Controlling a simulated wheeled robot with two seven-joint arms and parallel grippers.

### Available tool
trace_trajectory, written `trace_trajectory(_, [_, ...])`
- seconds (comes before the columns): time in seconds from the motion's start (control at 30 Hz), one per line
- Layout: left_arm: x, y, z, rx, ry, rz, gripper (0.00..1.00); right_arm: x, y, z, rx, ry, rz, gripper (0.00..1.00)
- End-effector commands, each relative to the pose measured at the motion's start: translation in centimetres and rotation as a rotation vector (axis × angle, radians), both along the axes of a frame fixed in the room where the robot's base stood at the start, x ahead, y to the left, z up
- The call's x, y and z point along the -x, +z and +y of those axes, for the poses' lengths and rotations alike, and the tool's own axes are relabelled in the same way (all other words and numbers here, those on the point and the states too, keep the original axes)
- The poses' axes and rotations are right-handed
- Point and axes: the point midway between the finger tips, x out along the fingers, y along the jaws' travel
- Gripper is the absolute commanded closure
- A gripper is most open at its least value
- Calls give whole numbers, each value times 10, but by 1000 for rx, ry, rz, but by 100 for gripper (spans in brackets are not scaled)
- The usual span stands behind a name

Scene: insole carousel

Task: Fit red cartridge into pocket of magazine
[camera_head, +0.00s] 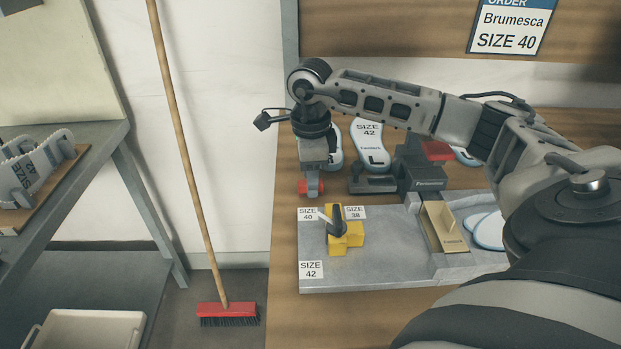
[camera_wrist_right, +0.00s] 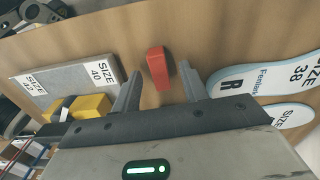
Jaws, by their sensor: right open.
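A red cartridge (camera_head: 303,187) is on the wooden bench beyond the grey base plate's back left corner. In the right wrist view the red cartridge (camera_wrist_right: 157,66) stands out between and ahead of my finger tips. My right gripper (camera_head: 313,180) points down at it; in the wrist view its two fingers (camera_wrist_right: 160,88) are spread, with a gap on either side of the cartridge. A dark grey fixture (camera_head: 424,178), perhaps the magazine, stands to the right, with a red block (camera_head: 437,150) on it. Its pocket is not clear to me. My left gripper is out of view.
The grey base plate (camera_head: 375,270) carries a yellow selector (camera_head: 345,240) with a black handle and size labels. White insoles (camera_head: 369,145) lie at the back. A broom (camera_head: 228,310) stands left of the bench.

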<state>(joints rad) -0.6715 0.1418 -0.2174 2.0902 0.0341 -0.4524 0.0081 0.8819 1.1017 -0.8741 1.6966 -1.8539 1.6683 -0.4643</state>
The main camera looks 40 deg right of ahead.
Motion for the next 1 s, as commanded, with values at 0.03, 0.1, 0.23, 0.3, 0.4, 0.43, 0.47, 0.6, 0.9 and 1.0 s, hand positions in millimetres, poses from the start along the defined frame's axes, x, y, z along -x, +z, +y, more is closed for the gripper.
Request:
trace_trajectory(0.03, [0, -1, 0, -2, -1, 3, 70, 0, -3, 0, -1, 0, -1, 56])
trace_trajectory(0.1, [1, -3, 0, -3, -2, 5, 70, 0, -4, 0, -1, 1, -1, 56])
trace_trajectory(0.23, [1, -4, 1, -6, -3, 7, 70, 0, -4, 0, 0, 1, -1, 56])
trace_trajectory(0.3, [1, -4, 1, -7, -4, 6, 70, 0, -4, 0, -1, 1, -1, 68])
trace_trajectory(0.4, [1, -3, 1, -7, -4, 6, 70, 0, -4, 0, -2, 1, -1, 95])
trace_trajectory(0.43, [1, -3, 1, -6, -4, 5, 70, 0, -4, 0, -2, 1, -1, 100])
trace_trajectory(0.47, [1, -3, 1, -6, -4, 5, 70, 0, -4, 0, -2, 1, -1, 100])
trace_trajectory(0.6, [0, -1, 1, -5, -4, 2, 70, 0, -3, 0, -1, 1, -2, 100])
trace_trajectory(0.9, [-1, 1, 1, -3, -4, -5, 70, -1, 5, 0, 0, 0, -3, 100])
trace_trajectory(1.0, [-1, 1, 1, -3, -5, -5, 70, -1, 16, 0, -2, 0, -4, 100])
